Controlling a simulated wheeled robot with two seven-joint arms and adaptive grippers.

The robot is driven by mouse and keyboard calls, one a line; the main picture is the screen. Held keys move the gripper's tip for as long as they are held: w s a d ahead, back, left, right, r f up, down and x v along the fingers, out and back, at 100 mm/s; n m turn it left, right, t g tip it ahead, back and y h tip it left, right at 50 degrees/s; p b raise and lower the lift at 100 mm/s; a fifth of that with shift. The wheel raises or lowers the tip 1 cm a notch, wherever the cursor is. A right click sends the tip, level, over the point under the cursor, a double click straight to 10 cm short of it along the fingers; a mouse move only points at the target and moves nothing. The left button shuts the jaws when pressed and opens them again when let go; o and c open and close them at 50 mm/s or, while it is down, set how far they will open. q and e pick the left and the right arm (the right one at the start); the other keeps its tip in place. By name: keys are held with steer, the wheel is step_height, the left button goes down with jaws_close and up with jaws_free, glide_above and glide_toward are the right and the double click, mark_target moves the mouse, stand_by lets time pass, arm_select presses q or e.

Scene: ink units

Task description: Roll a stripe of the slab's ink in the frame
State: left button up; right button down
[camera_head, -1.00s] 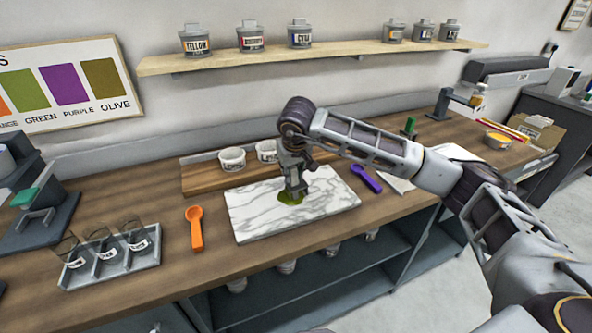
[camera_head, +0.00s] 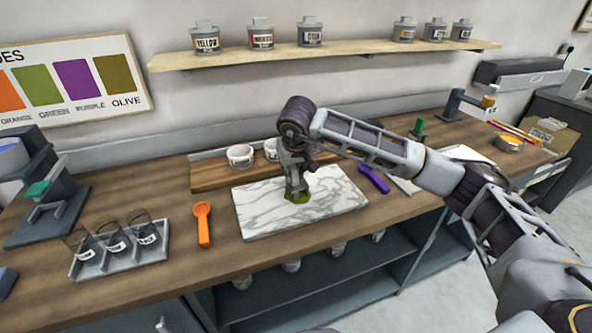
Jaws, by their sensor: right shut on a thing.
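The white marble slab (camera_head: 258,213) lies flat on the wooden bench. A small patch of olive-green ink (camera_head: 297,198) shows on it, mostly under my right gripper. My right gripper (camera_head: 296,188) points straight down over the middle of the slab and is shut on a small tool that its fingers hide; I cannot tell its shape. Its lower end is at or just above the ink. A green-handled tool (camera_head: 417,128) stands at the back right, too small to make out. White sheets (camera_head: 462,154) lie right of the slab. My left gripper is not in view.
An orange spoon (camera_head: 203,224) lies left of the slab and a purple one (camera_head: 373,179) right of it. White cups (camera_head: 240,156) stand behind on a wooden board. A rack of glasses (camera_head: 120,257) is at the left. Ink tins line the shelf (camera_head: 350,52) above.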

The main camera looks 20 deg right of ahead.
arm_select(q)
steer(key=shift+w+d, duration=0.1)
arm_select(e)
steer(key=shift+a, duration=1)
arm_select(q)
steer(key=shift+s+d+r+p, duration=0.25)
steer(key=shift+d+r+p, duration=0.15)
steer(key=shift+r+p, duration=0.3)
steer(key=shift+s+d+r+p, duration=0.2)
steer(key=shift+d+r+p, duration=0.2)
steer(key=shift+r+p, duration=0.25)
arm_select(e)
steer(key=shift+r, duration=3)
